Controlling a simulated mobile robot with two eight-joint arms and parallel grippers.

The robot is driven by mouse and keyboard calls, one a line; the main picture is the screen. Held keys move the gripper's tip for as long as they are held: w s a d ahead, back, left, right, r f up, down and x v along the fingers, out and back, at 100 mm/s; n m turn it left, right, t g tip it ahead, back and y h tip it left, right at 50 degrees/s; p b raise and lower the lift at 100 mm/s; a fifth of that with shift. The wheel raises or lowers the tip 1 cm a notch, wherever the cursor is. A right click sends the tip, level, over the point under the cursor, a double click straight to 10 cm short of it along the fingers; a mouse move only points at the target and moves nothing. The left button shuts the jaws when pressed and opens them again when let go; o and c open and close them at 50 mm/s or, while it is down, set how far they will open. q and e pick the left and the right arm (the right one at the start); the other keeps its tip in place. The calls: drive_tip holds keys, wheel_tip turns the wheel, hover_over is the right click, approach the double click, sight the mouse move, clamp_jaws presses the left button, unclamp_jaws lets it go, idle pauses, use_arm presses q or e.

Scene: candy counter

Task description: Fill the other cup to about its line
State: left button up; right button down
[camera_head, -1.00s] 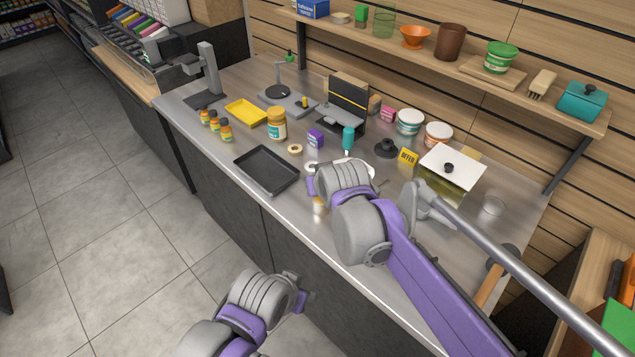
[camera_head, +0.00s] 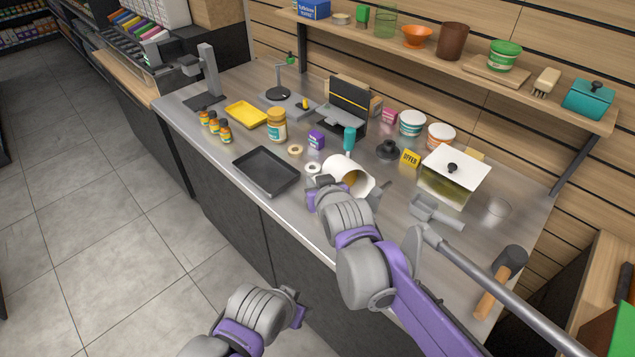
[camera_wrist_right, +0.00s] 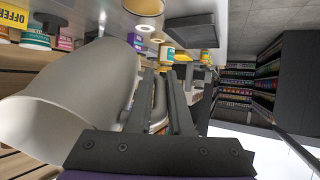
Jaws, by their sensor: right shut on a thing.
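My right gripper (camera_head: 325,194) is shut on a white jug (camera_head: 338,169), probably by its handle, over the counter's front part. The jug is tipped, its mouth facing the lower right with yellowish contents or inner wall showing. In the right wrist view the jug (camera_wrist_right: 60,105) fills the left side, beside the shut jaws (camera_wrist_right: 165,85). A round pale vessel with amber inside (camera_wrist_right: 143,6) shows at that view's top edge; I cannot tell if it is a cup.
A black tray (camera_head: 266,171) lies left of the jug. A lidded clear bin (camera_head: 447,186), a grey scoop (camera_head: 436,213) and a mallet (camera_head: 503,278) are to the right. Tubs (camera_head: 411,123) and an offer sign (camera_head: 410,158) stand behind.

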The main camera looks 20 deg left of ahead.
idle(0.3)
drive_tip(key=shift+w+f+t+b, duration=0.15)
drive_tip(key=shift+t+b, duration=0.2)
drive_tip(key=shift+t, duration=0.05)
drive_tip(key=shift+y, duration=0.4)
drive_tip(key=shift+b, duration=0.35)
